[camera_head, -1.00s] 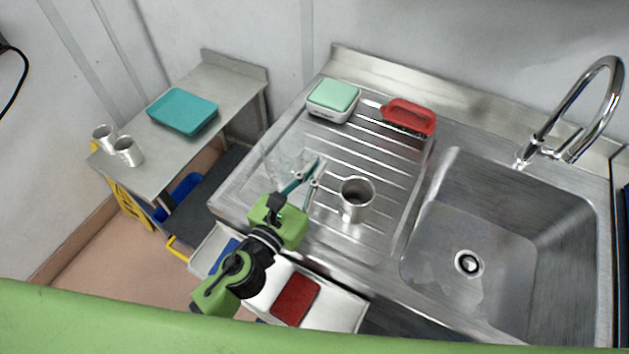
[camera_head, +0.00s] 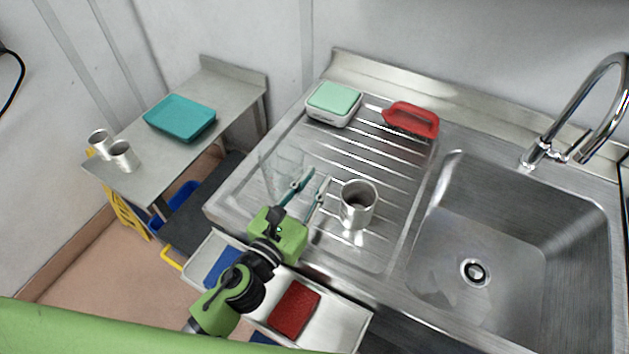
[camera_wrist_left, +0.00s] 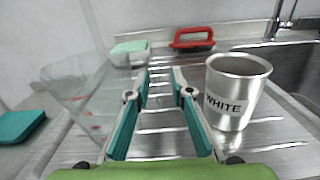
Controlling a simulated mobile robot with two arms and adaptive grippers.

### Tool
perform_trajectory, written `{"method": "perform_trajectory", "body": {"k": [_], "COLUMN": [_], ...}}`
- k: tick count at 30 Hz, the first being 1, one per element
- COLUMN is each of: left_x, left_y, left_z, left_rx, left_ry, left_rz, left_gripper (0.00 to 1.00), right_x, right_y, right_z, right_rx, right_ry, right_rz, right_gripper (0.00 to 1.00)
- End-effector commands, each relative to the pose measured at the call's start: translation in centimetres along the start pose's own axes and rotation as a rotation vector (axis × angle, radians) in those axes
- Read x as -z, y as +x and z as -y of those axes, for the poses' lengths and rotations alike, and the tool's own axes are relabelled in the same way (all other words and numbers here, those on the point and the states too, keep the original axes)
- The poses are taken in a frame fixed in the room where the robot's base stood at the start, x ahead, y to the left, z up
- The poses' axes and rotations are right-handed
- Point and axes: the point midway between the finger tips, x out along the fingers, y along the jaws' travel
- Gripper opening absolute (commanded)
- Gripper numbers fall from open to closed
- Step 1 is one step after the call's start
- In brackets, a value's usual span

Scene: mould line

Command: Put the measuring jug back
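The measuring jug (camera_head: 281,168) is clear and hard to make out. It stands on the ribbed steel drainboard, at the left of my left gripper. In the left wrist view the jug (camera_wrist_left: 88,88) shows at the left, with red marks on its wall. My left gripper (camera_head: 318,176) is open, its two teal fingers apart with nothing between them. In the wrist view the open fingers (camera_wrist_left: 160,88) point across the drainboard, between the jug and a steel mug. I cannot tell whether the left finger touches the jug. My right gripper is not in view.
A steel mug (camera_head: 358,204) marked WHITE stands close at the right of the gripper. A green-lidded box (camera_head: 333,103) and a red-handled brush (camera_head: 411,119) lie behind. The sink (camera_head: 510,235) is at the right. A side table (camera_head: 222,93) holds a teal tray (camera_head: 180,118) and two mugs.

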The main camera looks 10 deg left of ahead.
Motion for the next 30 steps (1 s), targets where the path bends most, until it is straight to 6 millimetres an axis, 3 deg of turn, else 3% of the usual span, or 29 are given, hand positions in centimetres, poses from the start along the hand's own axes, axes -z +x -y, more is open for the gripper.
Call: {"method": "perform_trajectory", "body": {"k": [5, 21, 30], "left_x": [-0.6, 0.2, -0.1], "left_y": [0.0, -9.5, -11.8], "left_z": [0.0, 0.1, 0.0], "left_rx": [0.000, 0.001, 0.000], "left_ry": [0.000, -0.002, 0.000], "left_rz": [0.000, -0.002, 0.000], "left_gripper": [0.21, 0.21, 0.21], "right_x": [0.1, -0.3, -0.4], "right_y": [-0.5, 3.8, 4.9], "right_z": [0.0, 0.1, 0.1], "right_rx": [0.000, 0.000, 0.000], "right_ry": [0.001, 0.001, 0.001], "right_rz": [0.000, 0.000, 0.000], "right_gripper": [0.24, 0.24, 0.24]}}
